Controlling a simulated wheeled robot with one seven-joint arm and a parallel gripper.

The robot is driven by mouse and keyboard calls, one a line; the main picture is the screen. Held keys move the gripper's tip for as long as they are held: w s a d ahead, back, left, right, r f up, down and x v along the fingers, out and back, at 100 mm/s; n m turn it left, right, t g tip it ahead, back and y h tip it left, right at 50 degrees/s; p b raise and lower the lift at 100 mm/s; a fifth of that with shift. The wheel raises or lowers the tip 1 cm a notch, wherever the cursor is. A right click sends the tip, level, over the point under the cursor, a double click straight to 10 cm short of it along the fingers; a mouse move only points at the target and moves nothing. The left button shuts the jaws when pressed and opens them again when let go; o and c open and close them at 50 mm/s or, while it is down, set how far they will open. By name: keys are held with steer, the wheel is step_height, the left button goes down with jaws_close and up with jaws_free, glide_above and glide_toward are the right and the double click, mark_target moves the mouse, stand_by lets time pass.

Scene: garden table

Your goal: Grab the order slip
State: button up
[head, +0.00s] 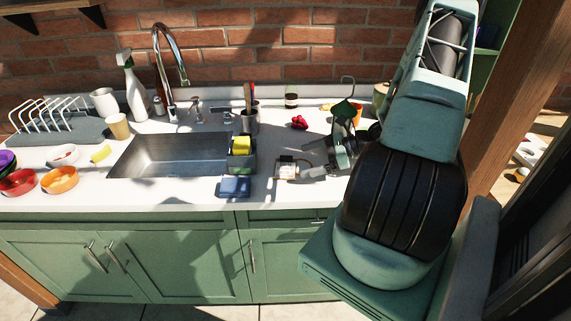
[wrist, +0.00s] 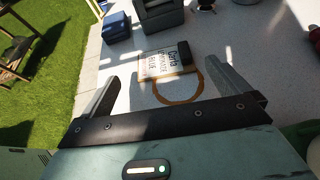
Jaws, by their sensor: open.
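The order slip (head: 287,168) is a small pale card lying on the white counter, right of the sink. In the wrist view the slip (wrist: 160,64) shows printed lines and a dark piece at its right end. A brown ring (wrist: 181,99) lies beside it on the gripper's side; I cannot tell whether they are joined. My gripper (wrist: 166,88) is open and empty, its fingers on either side of the ring, with the slip ahead of the fingertips. In the head view my gripper (head: 307,160) is low over the counter, just right of the slip.
A caddy with a yellow sponge (head: 242,144) and a blue block (head: 234,187) stand left of the slip, by the sink (head: 178,156). A red item (head: 299,123) lies behind.

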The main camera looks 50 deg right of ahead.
mark_target(279, 168)
steer(key=shift+p+x, duration=1)
steer(key=shift+x, duration=1.7)
steer(key=shift+d+f, duration=0.15)
steer(key=shift+f, duration=0.1)
steer(key=shift+c, duration=0.3)
steer(key=c, duration=0.8)
